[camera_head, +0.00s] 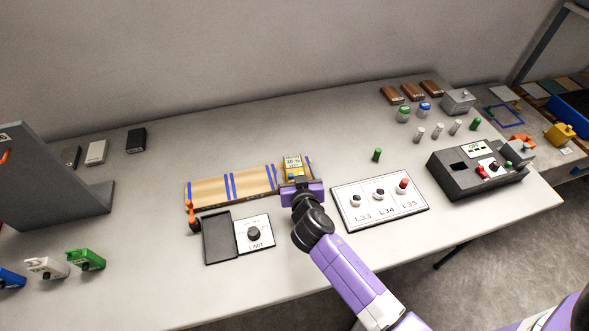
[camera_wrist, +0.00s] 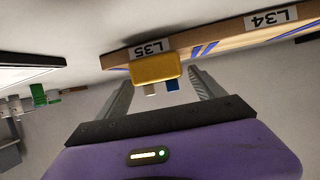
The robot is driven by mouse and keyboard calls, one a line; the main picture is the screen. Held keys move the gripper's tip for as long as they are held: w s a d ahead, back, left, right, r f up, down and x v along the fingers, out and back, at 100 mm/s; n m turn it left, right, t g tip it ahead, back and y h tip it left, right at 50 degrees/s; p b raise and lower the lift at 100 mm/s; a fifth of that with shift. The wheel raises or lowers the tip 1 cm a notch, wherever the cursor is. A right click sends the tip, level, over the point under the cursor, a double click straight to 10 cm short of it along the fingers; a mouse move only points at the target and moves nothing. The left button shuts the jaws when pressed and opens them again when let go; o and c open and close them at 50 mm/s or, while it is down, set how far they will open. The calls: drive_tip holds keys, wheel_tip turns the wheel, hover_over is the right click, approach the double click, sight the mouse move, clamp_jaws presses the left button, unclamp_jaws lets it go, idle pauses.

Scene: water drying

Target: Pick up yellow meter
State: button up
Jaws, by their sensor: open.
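The yellow meter (camera_head: 293,163), with a pale display on its face, is at the right part of the wooden board with blue stripes (camera_head: 250,184). In the wrist view the yellow meter (camera_wrist: 155,67) shows as a rounded yellow block in front of the board's edge, beside the L35 label. My gripper (camera_head: 296,180) is right at the meter's near side. In the wrist view my gripper (camera_wrist: 160,77) is open, with one finger on each side of the meter near the tips. I cannot tell whether either finger touches it. The meter's lower part is hidden in the head view.
A LIMIT dial plate (camera_head: 256,246) and dark tray (camera_head: 219,238) are in front of the board. A white L33–L35 panel (camera_head: 380,215) with knobs is to the right, then a black control box (camera_head: 476,172). An orange-handled part (camera_head: 192,212) stands at the board's left end.

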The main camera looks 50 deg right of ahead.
drive_tip(key=shift+x, duration=1.35)
drive_tip(key=shift+c, duration=0.2)
clamp_jaws()
drive_tip(key=shift+r, duration=0.1)
